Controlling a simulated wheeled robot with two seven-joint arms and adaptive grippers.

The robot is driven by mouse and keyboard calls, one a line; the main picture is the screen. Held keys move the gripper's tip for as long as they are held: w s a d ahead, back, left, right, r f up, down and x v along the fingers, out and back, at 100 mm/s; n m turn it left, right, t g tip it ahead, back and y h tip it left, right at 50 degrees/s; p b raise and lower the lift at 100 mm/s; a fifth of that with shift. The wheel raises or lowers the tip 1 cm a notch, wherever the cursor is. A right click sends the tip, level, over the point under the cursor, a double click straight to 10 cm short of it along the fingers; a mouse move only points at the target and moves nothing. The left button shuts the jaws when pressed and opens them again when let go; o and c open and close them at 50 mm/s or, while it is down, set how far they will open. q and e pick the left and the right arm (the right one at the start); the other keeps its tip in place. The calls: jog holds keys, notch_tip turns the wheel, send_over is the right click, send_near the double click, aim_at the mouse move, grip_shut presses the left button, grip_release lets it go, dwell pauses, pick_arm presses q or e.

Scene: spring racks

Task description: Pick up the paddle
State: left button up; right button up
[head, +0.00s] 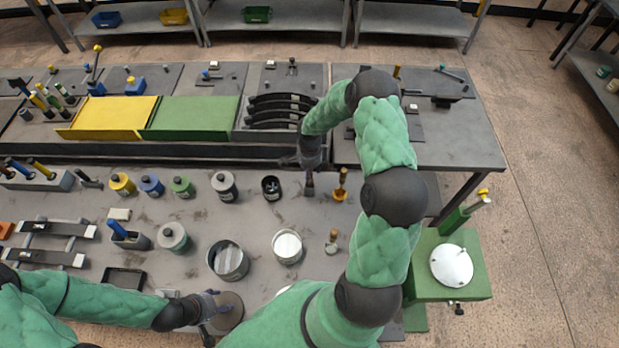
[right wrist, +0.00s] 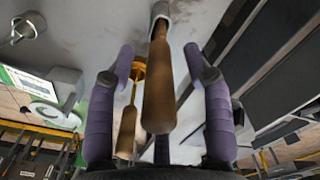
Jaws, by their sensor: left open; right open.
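A tool with a brown wooden handle (right wrist: 158,90) and a grey end stands between the fingers of my right gripper (right wrist: 158,58) in the right wrist view. It looks like the paddle, but its full shape is hidden. The fingers are spread, with a gap on each side of the handle. In the head view my right gripper (head: 309,168) is above the tool's grey part (head: 310,188). A second wooden-handled tool with a yellow part (head: 341,184) stands just to the right; it also shows in the right wrist view (right wrist: 127,125). My left gripper (head: 208,304) is open near the front edge.
A grey round disc (head: 227,315) lies beside my left gripper. Cans and pots, including a dark cup (head: 271,187) and a white-filled pot (head: 288,246), stand left of the right gripper. A small knobbed weight (head: 332,242) is nearer. A raised shelf edge (head: 180,152) runs behind.

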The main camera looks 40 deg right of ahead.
grip_shut()
